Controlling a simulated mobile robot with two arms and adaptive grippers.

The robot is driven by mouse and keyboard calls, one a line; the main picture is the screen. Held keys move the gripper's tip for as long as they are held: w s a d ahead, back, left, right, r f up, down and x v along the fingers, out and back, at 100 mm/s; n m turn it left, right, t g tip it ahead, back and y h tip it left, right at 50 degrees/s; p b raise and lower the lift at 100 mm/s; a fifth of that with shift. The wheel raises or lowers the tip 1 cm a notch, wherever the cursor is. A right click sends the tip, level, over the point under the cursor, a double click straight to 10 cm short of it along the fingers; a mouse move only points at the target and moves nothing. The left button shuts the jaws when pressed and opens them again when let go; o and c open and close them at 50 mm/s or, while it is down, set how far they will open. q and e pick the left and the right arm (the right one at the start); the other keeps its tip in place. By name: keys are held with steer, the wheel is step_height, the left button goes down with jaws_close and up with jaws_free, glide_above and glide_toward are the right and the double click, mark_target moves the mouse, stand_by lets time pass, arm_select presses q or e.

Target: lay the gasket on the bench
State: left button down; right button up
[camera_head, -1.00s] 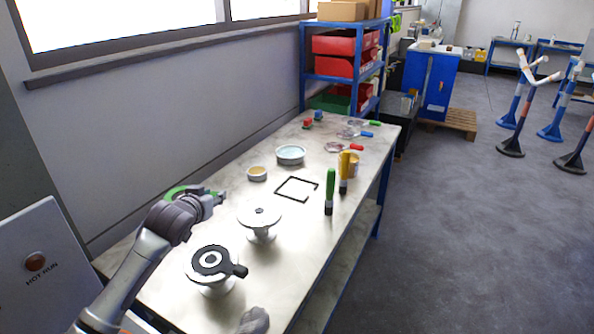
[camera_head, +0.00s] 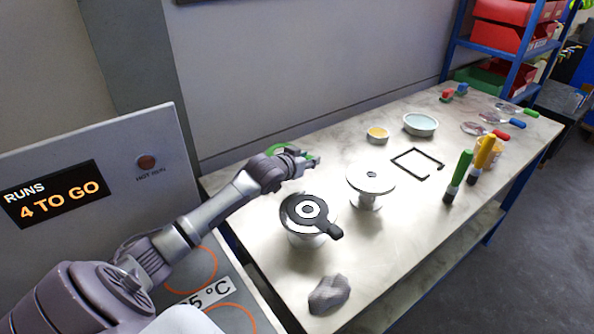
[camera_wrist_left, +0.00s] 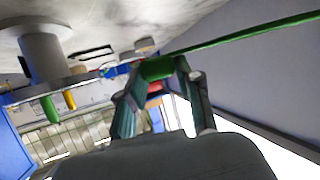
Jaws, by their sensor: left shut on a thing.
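The gasket is a thin green ring; part of its arc (camera_head: 275,149) shows behind my left gripper (camera_head: 311,159) in the head view. In the left wrist view the green gasket (camera_wrist_left: 240,36) runs from between the fingers (camera_wrist_left: 157,69) toward the upper right. My left gripper is shut on it, above the rear left part of the bench (camera_head: 400,218). The wrist and fingers hide much of the ring. Whether the ring touches the bench cannot be told. My right gripper is not in view.
A flanged vessel with a black handled ring (camera_head: 298,221) and a pale flanged vessel (camera_head: 370,179) stand nearby. A control panel (camera_head: 110,150) stands left.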

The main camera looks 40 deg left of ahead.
arm_select(q)
glide_above(294, 187)
step_height(294, 187, down, 3)
steer(key=shift+a+r, duration=0.1)
steer(key=shift+r, duration=0.05)
steer(key=shift+f+p, duration=0.5)
steer(key=shift+f, duration=1.5)
steer(key=shift+f+b, duration=0.3)
steer(key=shift+f, duration=0.3)
steer(key=c, duration=0.8)
jaws_free()
steer(key=shift+o, duration=0.2)
steer(key=shift+r+p, duration=0.35)
steer(key=shift+r, duration=0.3)
steer(key=v, duration=1.2)
steer(key=shift+r, duration=0.1)
